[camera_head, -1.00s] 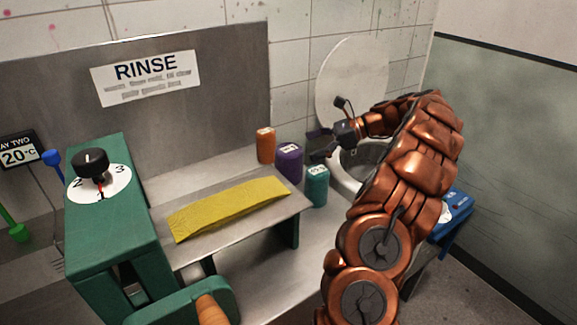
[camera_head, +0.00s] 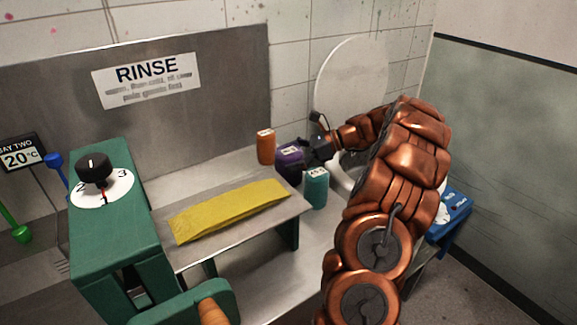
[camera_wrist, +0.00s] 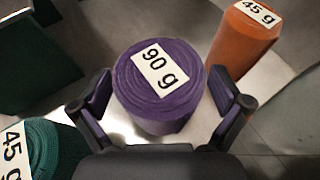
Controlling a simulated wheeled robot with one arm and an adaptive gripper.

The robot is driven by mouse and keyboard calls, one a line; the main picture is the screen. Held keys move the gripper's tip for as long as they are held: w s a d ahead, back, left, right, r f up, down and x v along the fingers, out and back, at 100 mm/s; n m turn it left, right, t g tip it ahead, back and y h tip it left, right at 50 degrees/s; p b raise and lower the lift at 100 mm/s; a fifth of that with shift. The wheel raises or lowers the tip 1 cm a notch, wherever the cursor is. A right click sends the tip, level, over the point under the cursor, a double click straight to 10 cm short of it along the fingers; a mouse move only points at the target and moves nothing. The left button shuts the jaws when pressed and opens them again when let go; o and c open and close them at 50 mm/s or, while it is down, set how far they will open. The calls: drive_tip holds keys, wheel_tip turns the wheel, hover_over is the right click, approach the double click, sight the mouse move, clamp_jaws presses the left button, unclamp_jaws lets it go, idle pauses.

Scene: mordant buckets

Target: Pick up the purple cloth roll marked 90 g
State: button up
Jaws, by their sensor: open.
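The purple cloth roll (camera_wrist: 160,85) stands upright in the middle of the wrist view, with a white label reading 90 g on top. My gripper (camera_wrist: 163,98) is open, with one finger on each side of the roll and a visible gap on both sides. In the head view the purple roll (camera_head: 289,160) stands at the right end of the steel counter, and my gripper (camera_head: 303,152) is at its right side, partly covering it.
An orange roll (camera_wrist: 243,40) marked 45 g stands beyond, at the right. A teal roll (camera_wrist: 45,150) marked 45 g stands at the lower left, close to my left finger. A yellow cloth (camera_head: 230,208) lies on the bench, beside a green dial machine (camera_head: 115,225).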

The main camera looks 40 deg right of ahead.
drive_tip(key=shift+c, duration=0.4)
drive_tip(key=c, duration=1.2)
